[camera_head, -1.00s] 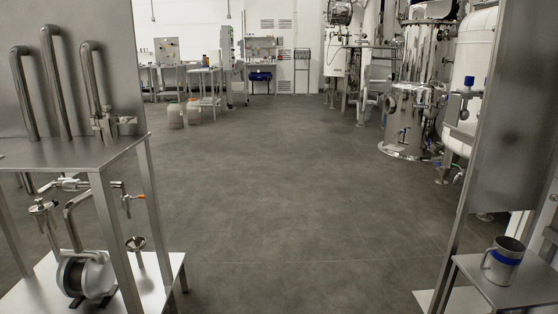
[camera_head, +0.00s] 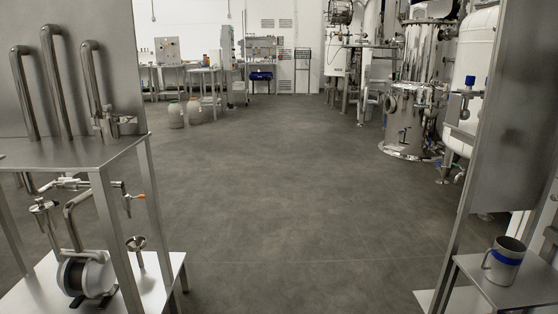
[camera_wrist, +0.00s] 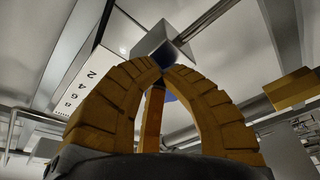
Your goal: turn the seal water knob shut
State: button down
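In the wrist view the two yellow ridged fingers of my gripper (camera_wrist: 164,69) curve inward and their tips come together. A grey block (camera_wrist: 162,45) with a rod shows just beyond the tips; I cannot tell whether they touch it. A small blue patch (camera_wrist: 170,96) and an orange-brown upright bar (camera_wrist: 152,120) show between the fingers, partly hidden. I cannot tell which part is the seal water knob. In the head view a valve with a blue top (camera_head: 470,82) is at the right, and an orange-tipped handle (camera_head: 137,197) is on the left stand. My gripper is not in the head view.
A steel stand (camera_head: 70,152) with pipes and a pump (camera_head: 88,275) is at the left. Tanks (camera_head: 415,105) stand at the back right. The middle floor (camera_head: 270,190) is clear.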

jog(key=shift+s+d+r, duration=0.1)
jog(key=shift+s+r, duration=0.1)
jog(key=shift+r, duration=0.3)
jog(key=shift+s+r, duration=0.2)
jog(key=shift+r, duration=0.3)
jog(key=shift+s+f, duration=0.2)
jog(key=c, duration=2)
grip_release()
jog(key=shift+f, duration=0.1)
